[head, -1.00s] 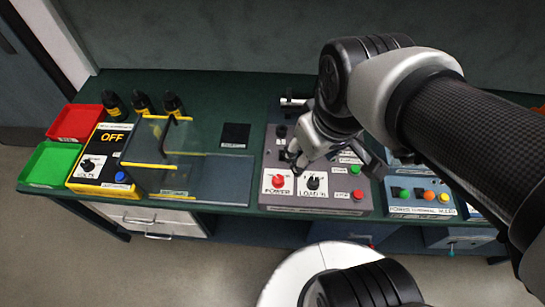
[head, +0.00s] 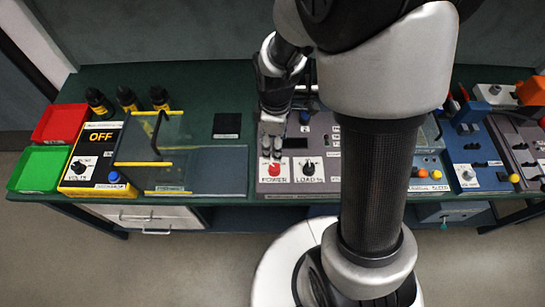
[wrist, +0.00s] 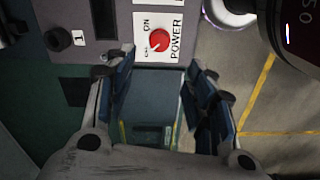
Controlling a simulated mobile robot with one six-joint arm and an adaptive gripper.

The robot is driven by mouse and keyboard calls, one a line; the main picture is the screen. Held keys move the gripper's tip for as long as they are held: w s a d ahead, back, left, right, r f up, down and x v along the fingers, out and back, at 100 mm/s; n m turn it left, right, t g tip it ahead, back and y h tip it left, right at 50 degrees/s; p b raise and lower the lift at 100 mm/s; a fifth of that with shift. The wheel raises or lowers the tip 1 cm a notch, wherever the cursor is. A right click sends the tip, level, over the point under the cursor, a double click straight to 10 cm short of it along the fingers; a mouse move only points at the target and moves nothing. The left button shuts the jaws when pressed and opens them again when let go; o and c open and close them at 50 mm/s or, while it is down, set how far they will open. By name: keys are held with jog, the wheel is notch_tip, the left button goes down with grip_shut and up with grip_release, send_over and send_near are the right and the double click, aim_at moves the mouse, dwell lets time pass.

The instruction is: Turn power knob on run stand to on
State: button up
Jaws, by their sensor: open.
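The red power knob (head: 276,169) sits on a white label marked POWER on the front of the grey run stand (head: 320,146). In the wrist view the red knob (wrist: 159,40) shows beyond my fingertips, with the words ON and POWER around it. My gripper (head: 271,138) is just behind the knob in the head view. In the wrist view my gripper (wrist: 163,65) has its two fingers wide apart with nothing between them. Whether a fingertip touches the knob cannot be told. My arm hides the right part of the run stand.
A black load knob (head: 309,169) is right of the power knob. Left are a clear hinged cover (head: 150,150), a yellow tester reading OFF (head: 103,138), black bottles (head: 130,99), and red (head: 61,124) and green (head: 40,168) bins. Blue fixtures (head: 473,150) stand right.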

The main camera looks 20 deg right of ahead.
aim_at(275, 166)
notch_tip(275, 166, down, 13)
jog(key=b, duration=0.3)
jog(key=shift+f+b, duration=0.2)
jog(key=shift+b, duration=0.15)
jog(key=shift+c, duration=0.2)
jog(key=c, duration=1)
jog(key=shift+c, duration=0.2)
